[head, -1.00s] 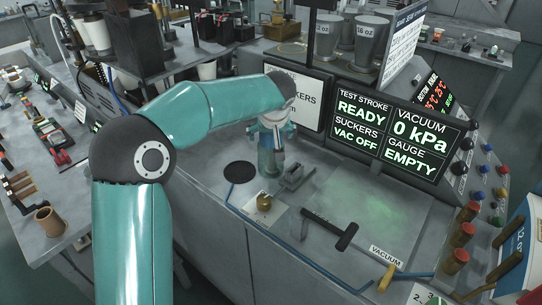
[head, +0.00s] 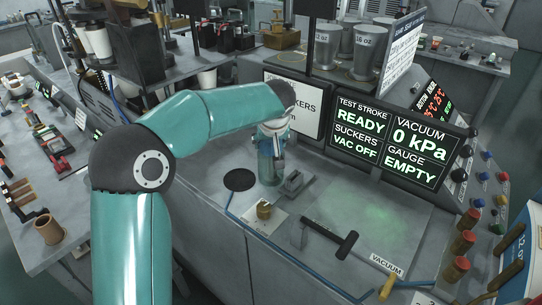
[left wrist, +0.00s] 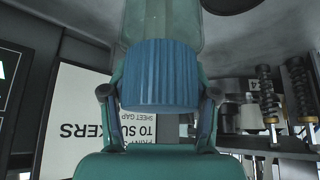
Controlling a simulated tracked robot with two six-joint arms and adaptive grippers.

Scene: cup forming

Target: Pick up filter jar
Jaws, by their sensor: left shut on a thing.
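The filter jar (head: 268,170) is a clear, greenish jar with a ribbed blue cap. In the head view it stands upright on the grey bench, beside a round black disc. In the left wrist view the jar's cap (left wrist: 160,78) fills the middle and its clear body runs out of the top edge. My left gripper (head: 272,138) is above the jar, with its fingers on both sides of the cap, shut on it. I cannot tell whether the jar's base touches the bench. My right gripper is not in view.
The round black disc (head: 240,180) lies left of the jar, and a small grey metal block (head: 293,182) is close on its right. A brass fitting (head: 264,210) and a black T-handle (head: 335,240) are nearer. A white sign (head: 294,105) and a display (head: 390,140) stand behind.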

